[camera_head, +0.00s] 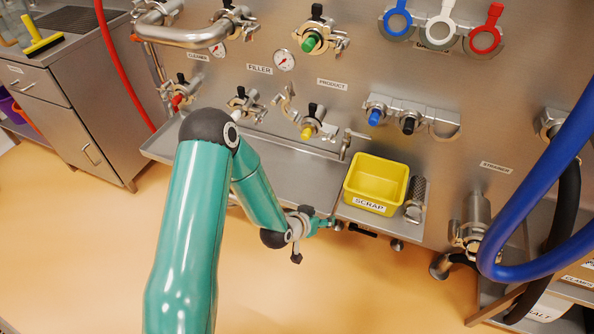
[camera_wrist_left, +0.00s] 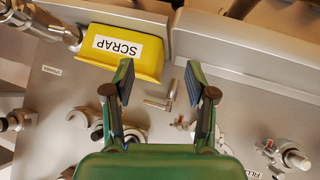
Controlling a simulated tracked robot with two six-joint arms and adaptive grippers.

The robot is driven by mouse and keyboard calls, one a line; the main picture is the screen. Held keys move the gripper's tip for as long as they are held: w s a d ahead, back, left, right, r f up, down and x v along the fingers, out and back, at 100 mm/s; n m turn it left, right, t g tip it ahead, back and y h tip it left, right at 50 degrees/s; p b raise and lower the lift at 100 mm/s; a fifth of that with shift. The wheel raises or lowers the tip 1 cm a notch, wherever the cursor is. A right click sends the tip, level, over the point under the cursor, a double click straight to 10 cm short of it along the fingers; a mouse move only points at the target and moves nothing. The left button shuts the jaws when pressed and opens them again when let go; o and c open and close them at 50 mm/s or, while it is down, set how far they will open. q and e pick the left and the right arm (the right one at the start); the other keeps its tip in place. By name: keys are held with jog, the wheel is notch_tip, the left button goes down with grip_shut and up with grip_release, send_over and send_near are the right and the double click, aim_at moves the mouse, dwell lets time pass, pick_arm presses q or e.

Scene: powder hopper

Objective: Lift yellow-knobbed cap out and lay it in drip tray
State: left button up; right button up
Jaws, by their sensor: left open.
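The yellow-knobbed cap (camera_head: 307,131) sits in a fitting on the steel panel below the PRODUCT label, its black-tipped stem upright. The drip tray (camera_head: 290,166) is the long steel tray along the foot of the panel, partly hidden by my left arm. My left gripper (camera_head: 326,224) is at the tray's front edge, left of the yellow bin and lower in the picture than the cap. In the left wrist view my left gripper (camera_wrist_left: 158,82) is open, with nothing between its fingers. I cannot pick out the yellow knob in that view. My right gripper is not in view.
A yellow SCRAP bin (camera_head: 376,184) stands at the tray's right end, close to my left gripper. A small tap (camera_head: 347,142) rises beside it. Blue (camera_head: 375,117) and black (camera_head: 408,125) knobs sit in a holder to the right. Thick blue hose (camera_head: 545,165) hangs at the right.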

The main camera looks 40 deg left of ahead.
pick_arm(q)
jog(key=w+a+r+t+y+b, duration=0.3)
jog(key=w+a+t+b, duration=0.1)
jog(key=w+a, duration=0.4)
jog(key=t+y+b, duration=0.2)
jog(key=t, duration=0.2)
send_near(304, 139)
jog(key=d+x, duration=0.1)
jog(key=x, duration=0.7)
jog(key=shift+w+a+r+p, duration=0.1)
jog(key=shift+w+a+p, duration=0.05)
jog(key=shift+a+p, duration=0.25)
jog(key=b+x, duration=0.2)
jog(key=shift+w+a+b, duration=0.15)
jog(key=shift+w+b, duration=0.15)
jog(key=shift+b, duration=0.1)
jog(key=shift+w+a+r, duration=0.1)
jog(key=shift+w, duration=0.35)
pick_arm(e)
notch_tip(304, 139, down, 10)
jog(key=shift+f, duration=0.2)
pick_arm(q)
jog(key=shift+c, duration=0.3)
jog(key=c, duration=0.9)
jog(key=shift+o, duration=0.2)
